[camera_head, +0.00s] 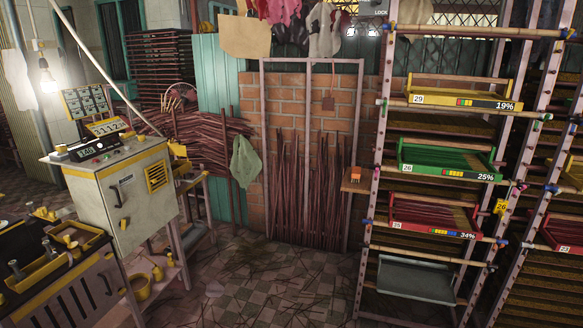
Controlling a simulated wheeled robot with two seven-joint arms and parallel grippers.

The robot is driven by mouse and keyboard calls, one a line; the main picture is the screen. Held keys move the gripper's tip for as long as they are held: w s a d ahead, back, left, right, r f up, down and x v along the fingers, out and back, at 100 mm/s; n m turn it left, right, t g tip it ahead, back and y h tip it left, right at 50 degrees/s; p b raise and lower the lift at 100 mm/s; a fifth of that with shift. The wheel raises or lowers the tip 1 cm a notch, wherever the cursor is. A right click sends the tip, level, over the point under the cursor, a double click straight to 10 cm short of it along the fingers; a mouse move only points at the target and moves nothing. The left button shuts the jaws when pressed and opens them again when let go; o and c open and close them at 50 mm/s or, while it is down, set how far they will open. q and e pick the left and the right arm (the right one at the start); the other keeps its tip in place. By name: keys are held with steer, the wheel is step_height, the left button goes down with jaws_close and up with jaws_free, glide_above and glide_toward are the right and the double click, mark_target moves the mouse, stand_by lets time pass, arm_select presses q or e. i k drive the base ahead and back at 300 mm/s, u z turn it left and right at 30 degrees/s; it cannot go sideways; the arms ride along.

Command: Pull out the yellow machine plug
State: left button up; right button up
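A grey-beige machine cabinet (128,195) with a yellow vent grille (157,176) stands at the left. A display panel and a box with small gauges sit on its top. A small yellow piece (178,150) shows at the cabinet's right upper edge; I cannot tell whether it is the plug. Other small yellow parts (157,272) lie low beside the cabinet, too small to identify. No cord or socket is clear to me. Neither of my grippers is in view.
A dark workbench (60,300) with a yellow tray (42,275) is at the lower left. A tall rack (367,200) with yellow, green and red trays stands at the right. Incense sticks (300,205) lean against the brick wall. The tiled floor (270,285) between is mostly open.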

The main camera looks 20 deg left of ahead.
mark_target(62, 148)
steer(key=u, duration=0.3)
steer(key=i, duration=2)
steer(key=u, duration=1.1)
steer(key=i, duration=1.55)
steer(key=u, duration=1.9)
steer(key=i, duration=0.55)
steer(key=u, duration=0.45)
